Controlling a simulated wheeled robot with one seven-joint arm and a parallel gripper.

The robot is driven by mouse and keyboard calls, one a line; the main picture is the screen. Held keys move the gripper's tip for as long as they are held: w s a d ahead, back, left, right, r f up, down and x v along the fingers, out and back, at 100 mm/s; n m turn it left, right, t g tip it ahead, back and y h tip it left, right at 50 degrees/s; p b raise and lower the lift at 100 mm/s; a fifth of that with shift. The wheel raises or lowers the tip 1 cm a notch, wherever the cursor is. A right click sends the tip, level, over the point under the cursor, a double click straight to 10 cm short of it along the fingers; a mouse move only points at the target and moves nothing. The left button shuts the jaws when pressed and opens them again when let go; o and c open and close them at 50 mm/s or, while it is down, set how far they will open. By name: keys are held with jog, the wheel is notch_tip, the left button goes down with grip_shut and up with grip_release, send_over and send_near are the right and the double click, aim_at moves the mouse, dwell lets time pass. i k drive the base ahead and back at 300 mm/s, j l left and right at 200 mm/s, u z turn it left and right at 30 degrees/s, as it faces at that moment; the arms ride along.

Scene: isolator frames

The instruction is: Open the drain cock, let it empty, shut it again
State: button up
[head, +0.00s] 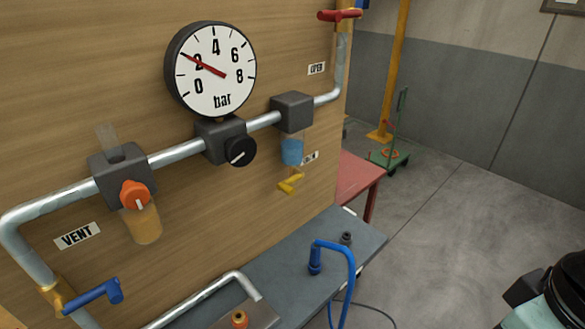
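The drain cock is a small yellow tap (290,183) under a blue see-through bowl (292,152). The bowl hangs below a dark grey block (292,112) on the pipe at the right of the wooden panel. The yellow lever lies slanted, its left end lower; I cannot tell whether the cock is open or shut. No drops or stream show below it. A small label (310,157), partly hidden, is beside the bowl. The round gauge (211,69) has its red needle at about 2 bar. My gripper is not in view.
A grey bench (300,260) below bears a blue hooked pipe (337,246). An orange knob (135,194), a black knob (238,150), a blue lever (95,296) and a red lever (339,15) are on the pipework.

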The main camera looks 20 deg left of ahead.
aim_at(284, 185)
jog(key=u, duration=1.1)
